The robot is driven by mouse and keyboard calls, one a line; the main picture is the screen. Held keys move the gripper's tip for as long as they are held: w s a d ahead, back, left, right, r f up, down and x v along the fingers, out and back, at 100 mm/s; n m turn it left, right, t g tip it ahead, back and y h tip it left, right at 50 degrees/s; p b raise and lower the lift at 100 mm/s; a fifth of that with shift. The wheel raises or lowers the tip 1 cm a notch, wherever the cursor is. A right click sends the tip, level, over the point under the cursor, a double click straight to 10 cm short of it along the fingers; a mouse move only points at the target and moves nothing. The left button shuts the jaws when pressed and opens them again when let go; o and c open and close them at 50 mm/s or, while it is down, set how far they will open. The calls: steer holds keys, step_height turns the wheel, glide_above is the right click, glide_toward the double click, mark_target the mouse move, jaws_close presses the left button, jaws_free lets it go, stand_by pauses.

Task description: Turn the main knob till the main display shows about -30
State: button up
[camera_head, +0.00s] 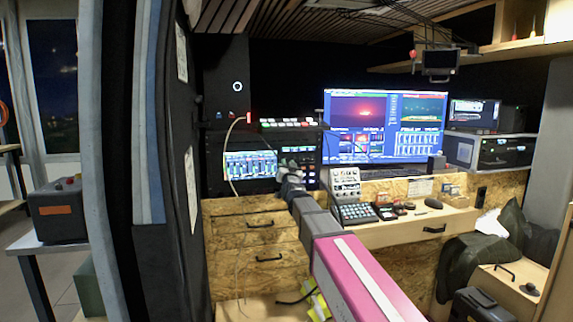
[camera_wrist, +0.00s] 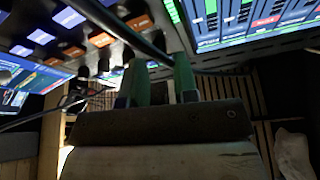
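My gripper (camera_wrist: 160,75) shows in the wrist view with its two green fingers apart and a visible gap between them. I see no knob between the fingertips. A dark cable crosses in front of them. In the head view my gripper (camera_head: 291,170) is small and blurred, in front of the equipment rack's right side. A lit rack screen (camera_head: 250,165) is just left of it, and a large blue monitor (camera_head: 390,122) is to its right. I cannot pick out the main knob, tell which screen is the main display, or read any value.
A row of lit buttons (camera_head: 287,123) sits on top of the rack. A mixer (camera_head: 345,183) and a keypad (camera_head: 355,213) stand on the wooden desk (camera_head: 400,231) to the right. A pale cable (camera_head: 227,152) hangs at the rack's left. A dark partition (camera_head: 167,200) stands further left.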

steer(key=shift+x, duration=0.95)
jaws_close()
steer(key=shift+s+m+h, duration=0.1)
steer(key=shift+m+h, duration=0.3)
steer(key=shift+m, duration=0.5)
jaws_free()
steer(key=shift+s, duration=0.1)
